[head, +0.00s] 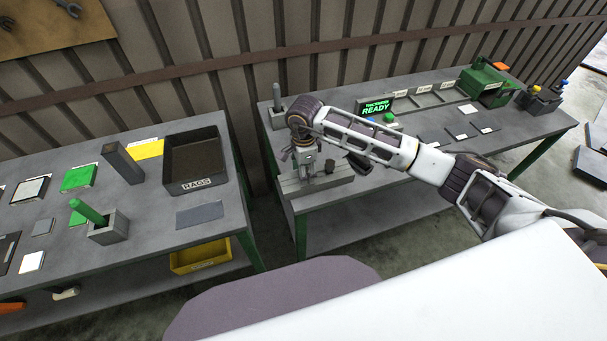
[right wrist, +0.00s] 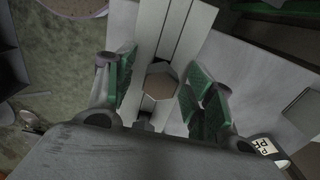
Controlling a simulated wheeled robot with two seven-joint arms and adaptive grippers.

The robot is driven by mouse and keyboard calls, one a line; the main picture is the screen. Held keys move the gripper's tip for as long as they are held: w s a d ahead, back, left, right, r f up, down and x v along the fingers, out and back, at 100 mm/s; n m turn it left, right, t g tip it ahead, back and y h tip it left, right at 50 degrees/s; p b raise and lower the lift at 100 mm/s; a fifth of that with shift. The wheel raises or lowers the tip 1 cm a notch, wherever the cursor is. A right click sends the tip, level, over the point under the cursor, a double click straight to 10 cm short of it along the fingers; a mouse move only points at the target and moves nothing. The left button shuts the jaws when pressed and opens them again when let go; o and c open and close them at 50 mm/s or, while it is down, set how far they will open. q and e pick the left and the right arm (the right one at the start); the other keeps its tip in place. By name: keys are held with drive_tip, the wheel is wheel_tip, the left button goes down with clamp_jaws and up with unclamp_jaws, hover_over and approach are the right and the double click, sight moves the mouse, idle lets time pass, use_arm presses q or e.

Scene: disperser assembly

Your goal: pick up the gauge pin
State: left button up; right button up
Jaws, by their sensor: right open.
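No label marks the gauge pin. A grey upright pin (head: 276,97) stands in a small block at the back left corner of the right bench, and a green pin (head: 88,212) leans in a grey square holder on the left bench. My right gripper (head: 306,165) points down over the grey slotted fixture (head: 342,181) on the right bench. In the right wrist view its green-padded fingers (right wrist: 160,90) are open around a hexagonal piece with a brownish top (right wrist: 161,81), with gaps visible on both sides. My left gripper is out of view.
The left bench holds a rags bin (head: 195,184), a dark upright block (head: 122,163) and flat plates. The right bench carries a lit "READY" display (head: 376,107), trays and a green box (head: 484,86). A gap separates the benches.

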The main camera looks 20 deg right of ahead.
drive_tip(key=shift+c, duration=0.3)
clamp_jaws()
drive_tip(key=shift+r, duration=0.15)
drive_tip(key=shift+r+b, duration=1)
drive_tip(key=shift+r, duration=3.9)
drive_tip(key=shift+d, duration=0.1)
